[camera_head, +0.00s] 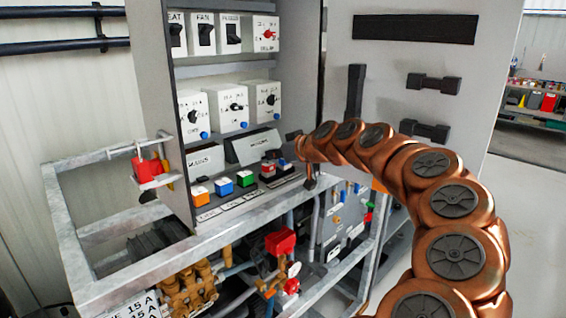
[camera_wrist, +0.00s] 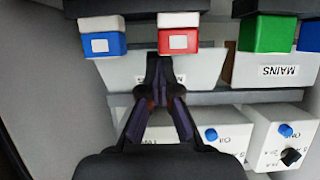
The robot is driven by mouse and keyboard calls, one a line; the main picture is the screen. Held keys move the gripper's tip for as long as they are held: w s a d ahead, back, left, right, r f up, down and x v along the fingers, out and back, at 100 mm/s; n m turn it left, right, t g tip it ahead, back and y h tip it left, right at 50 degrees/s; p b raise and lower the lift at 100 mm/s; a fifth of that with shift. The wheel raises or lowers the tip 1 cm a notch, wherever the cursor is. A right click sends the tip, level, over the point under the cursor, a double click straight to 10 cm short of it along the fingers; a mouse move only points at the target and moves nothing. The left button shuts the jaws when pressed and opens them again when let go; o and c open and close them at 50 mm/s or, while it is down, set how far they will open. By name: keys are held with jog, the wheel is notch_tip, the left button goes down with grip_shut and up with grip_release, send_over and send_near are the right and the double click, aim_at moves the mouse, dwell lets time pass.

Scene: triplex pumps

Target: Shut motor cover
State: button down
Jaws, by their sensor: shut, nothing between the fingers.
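I take the motor cover (camera_head: 252,147) to be the wide grey-white flap right of the MAINS cover (camera_head: 207,161) on the control panel. It appears tilted outward. In the upside-down wrist view, the same pale flap (camera_wrist: 122,68) lies beyond my fingers, its lettering mostly hidden. My gripper (camera_wrist: 160,62) is shut and empty, with its tips in front of this flap's face. I cannot tell whether they touch it. In the head view my gripper (camera_head: 293,135) reaches in from the right, at the flap's right end.
Orange (camera_head: 200,194), blue and green buttons line the ledge. White switch boxes (camera_head: 235,107) stand above the flaps. An open cabinet door (camera_head: 395,75) stands right; metal framing and pipes lie below.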

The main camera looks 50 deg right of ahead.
jog(key=shift+f+b, duration=0.2)
jog(key=shift+b, duration=0.1)
jog(key=shift+r, duration=0.2)
jog(key=shift+r+t, duration=0.3)
jog(key=shift+r, duration=0.4)
